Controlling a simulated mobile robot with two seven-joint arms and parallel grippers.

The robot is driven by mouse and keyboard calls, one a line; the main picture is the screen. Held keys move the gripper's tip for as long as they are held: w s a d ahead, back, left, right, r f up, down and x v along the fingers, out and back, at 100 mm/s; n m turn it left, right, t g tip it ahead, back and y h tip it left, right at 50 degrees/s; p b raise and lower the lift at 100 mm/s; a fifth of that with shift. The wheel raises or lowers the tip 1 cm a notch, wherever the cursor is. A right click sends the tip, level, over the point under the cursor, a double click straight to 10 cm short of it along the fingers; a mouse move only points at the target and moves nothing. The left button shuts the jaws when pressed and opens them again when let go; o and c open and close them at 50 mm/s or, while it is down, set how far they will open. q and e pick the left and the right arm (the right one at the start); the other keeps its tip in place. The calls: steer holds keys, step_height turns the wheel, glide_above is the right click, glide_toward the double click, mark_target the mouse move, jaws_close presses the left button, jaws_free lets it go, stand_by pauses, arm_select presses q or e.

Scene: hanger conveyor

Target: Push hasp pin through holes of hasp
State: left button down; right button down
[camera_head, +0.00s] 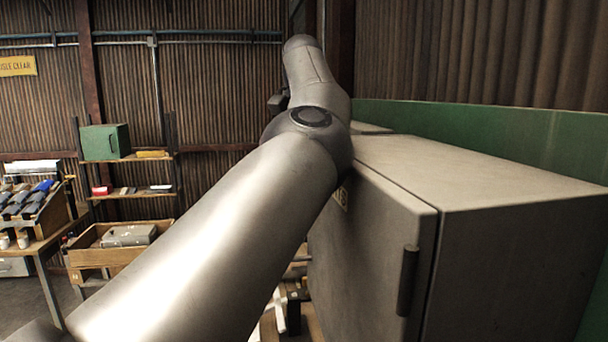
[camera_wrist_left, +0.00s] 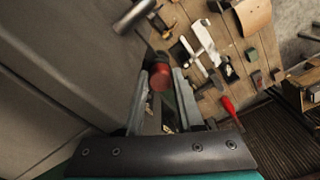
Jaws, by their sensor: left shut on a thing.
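My left arm crosses the head view, and its gripper is hidden from that view beyond the elbow. In the left wrist view my left gripper (camera_wrist_left: 163,85) is shut on a small piece with a round red end (camera_wrist_left: 160,77), which looks like the hasp pin. The rest of the pin is hard to make out between the fingers. The fingers are beside the grey cabinet (camera_wrist_left: 70,75), which also shows in the head view (camera_head: 510,260). My right gripper is out of view.
The cabinet door has a dark upright handle (camera_head: 407,280). A wooden bench top (camera_wrist_left: 245,55) with several tools, including one with a red handle (camera_wrist_left: 231,112), lies beyond the gripper. Shelves (camera_head: 135,192) and a wooden box (camera_head: 88,258) stand far left.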

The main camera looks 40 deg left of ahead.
arm_select(q)
steer(key=shift+s+f, duration=0.1)
steer(key=shift+f, duration=0.35)
steer(key=c, duration=0.8)
jaws_free()
steer(key=shift+o, duration=0.4)
